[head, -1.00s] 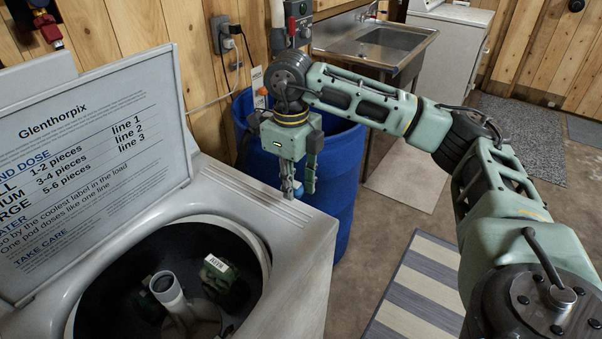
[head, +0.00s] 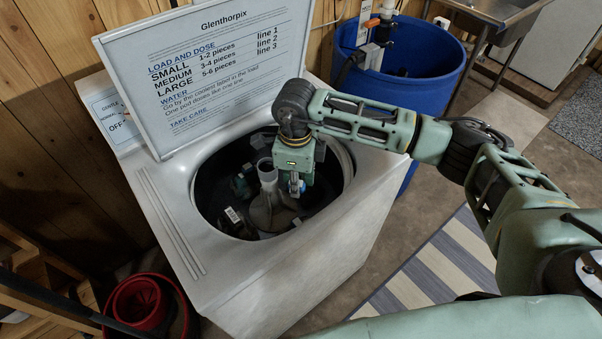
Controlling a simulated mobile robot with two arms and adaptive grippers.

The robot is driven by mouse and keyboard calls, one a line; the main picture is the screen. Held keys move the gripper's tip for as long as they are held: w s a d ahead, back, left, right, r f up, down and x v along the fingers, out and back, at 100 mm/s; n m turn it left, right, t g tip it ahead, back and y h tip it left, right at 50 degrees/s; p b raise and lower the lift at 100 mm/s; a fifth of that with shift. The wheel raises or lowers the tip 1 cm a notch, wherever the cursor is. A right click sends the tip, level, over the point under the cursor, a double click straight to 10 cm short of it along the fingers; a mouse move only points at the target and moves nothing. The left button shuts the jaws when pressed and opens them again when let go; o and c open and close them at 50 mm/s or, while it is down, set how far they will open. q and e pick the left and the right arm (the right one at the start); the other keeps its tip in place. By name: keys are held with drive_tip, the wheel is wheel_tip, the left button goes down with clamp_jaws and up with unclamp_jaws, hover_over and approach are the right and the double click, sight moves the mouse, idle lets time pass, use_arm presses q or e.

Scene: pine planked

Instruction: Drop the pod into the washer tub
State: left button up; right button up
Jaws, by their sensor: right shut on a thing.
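The washer (head: 165,215) stands open with its lid up, and its dark tub (head: 212,185) holds a pale agitator (head: 266,190) and some dark green clothes (head: 242,186). One piece of clothing shows a white label (head: 233,215). My right gripper (head: 296,190) points down over the right part of the tub opening, beside the agitator. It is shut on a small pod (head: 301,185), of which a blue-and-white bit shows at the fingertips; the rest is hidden. My left gripper is out of view.
A printed dosing chart (head: 215,65) covers the raised lid. A blue barrel (head: 425,60) stands behind the washer at the right, near a metal sink (head: 500,12). Red buckets (head: 140,305) sit at the lower left. A striped rug (head: 430,270) lies on the floor at the right.

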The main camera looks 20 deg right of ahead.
wheel_tip(320, 180, down, 15)
drive_tip(key=b, duration=0.8)
drive_tip(key=o, duration=1)
drive_tip(key=shift+o, duration=0.2)
wheel_tip(320, 180, up, 12)
